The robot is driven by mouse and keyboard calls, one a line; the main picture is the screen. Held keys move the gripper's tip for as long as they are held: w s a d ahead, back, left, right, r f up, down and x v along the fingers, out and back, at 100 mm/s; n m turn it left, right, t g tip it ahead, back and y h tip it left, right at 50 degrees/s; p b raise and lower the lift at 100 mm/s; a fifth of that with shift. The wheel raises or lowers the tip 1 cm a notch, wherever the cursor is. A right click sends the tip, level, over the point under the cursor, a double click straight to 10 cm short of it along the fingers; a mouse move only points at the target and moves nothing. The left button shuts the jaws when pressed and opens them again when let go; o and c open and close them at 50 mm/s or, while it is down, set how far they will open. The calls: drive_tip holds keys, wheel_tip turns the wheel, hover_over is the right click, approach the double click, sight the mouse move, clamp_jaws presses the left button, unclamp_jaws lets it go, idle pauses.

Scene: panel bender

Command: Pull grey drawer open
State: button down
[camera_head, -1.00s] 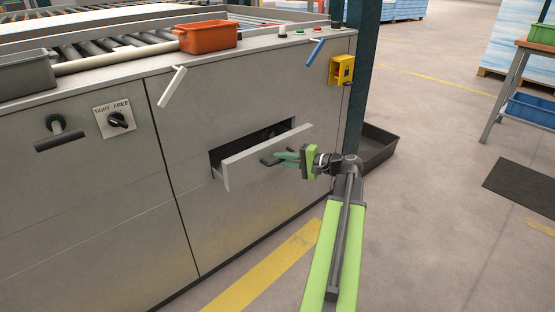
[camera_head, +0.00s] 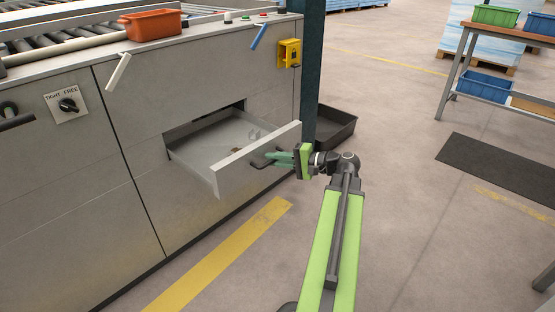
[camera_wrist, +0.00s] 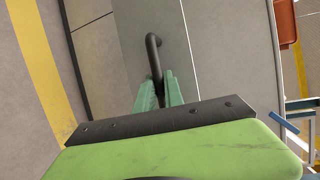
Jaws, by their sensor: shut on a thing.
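The grey drawer (camera_head: 228,148) stands well out from the grey machine cabinet (camera_head: 150,205) in the head view, with its inside showing. A few small items, too small to name, lie in its back part. Its front panel (camera_head: 245,170) carries a dark bar handle (camera_head: 262,163). My gripper (camera_head: 274,160) is shut on the handle, with its green fingers at the drawer front. In the wrist view the fingers (camera_wrist: 160,88) close around the dark handle (camera_wrist: 153,55), and the panel lies behind it. The finger tips partly hide the handle.
A black tray (camera_head: 335,128) lies on the floor behind the drawer, by a dark green post (camera_head: 311,70). A white lever (camera_head: 118,71), a blue lever (camera_head: 258,36) and a yellow box (camera_head: 288,53) sit on the cabinet. Floor to the right is clear up to a dark mat (camera_head: 500,168).

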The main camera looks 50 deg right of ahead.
drive_tip(key=shift+a, duration=0.4)
drive_tip(key=c, duration=1.7)
unclamp_jaws()
drive_tip(key=shift+c, duration=0.2)
drive_tip(key=shift+s+d+r, duration=0.1)
drive_tip(key=shift+s+d, duration=0.05)
drive_tip(key=shift+s, duration=0.05)
drive_tip(key=p+v, duration=0.3)
drive_tip(key=v, duration=1.3)
drive_tip(key=shift+s+d, duration=0.25)
drive_tip(key=shift+s, duration=0.1)
drive_tip(key=shift+r, duration=0.1)
